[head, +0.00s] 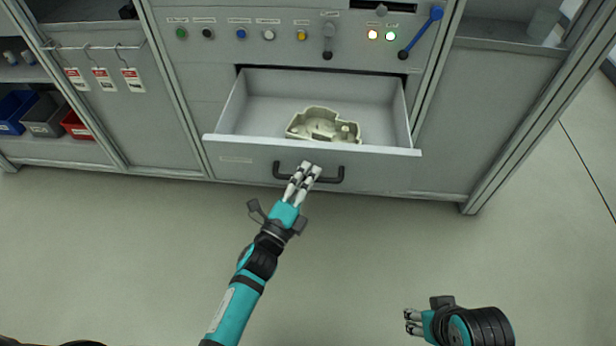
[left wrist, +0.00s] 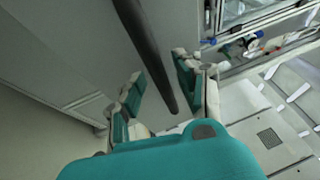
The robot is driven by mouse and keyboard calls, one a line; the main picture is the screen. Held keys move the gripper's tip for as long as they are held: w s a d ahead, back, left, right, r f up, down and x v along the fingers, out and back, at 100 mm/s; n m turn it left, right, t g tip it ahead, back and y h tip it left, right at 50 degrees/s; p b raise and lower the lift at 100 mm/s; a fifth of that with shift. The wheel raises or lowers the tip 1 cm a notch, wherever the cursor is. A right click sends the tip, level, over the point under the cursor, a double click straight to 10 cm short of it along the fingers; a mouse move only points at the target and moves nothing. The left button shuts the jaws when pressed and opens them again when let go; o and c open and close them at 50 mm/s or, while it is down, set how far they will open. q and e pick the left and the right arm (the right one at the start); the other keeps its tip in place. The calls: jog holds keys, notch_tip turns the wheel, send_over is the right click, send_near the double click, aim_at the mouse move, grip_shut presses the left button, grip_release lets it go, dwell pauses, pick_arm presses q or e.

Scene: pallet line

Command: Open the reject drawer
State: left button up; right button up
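The reject drawer (head: 240,125) is pulled out of the grey cabinet front, with its inside showing. Its dark bar handle (head: 332,178) is on the drawer front and also crosses the left wrist view (left wrist: 150,50). My left gripper (head: 303,168) is at the handle. In the left wrist view, its fingers (left wrist: 160,88) stand apart on either side of the bar, with a gap visible, so it looks open around the handle. My right gripper (head: 410,321) is low at the right, away from the drawer, with its fingers apart and empty.
A beige moulded part (head: 322,125) lies in the drawer. Above is a panel with coloured buttons (head: 241,33) and a blue lever (head: 422,32). The floor (head: 130,240) in front is clear.

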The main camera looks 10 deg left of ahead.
pick_arm(q)
jog(key=shift+r, duration=0.1)
jog(key=v, duration=1.2)
dwell(0.4)
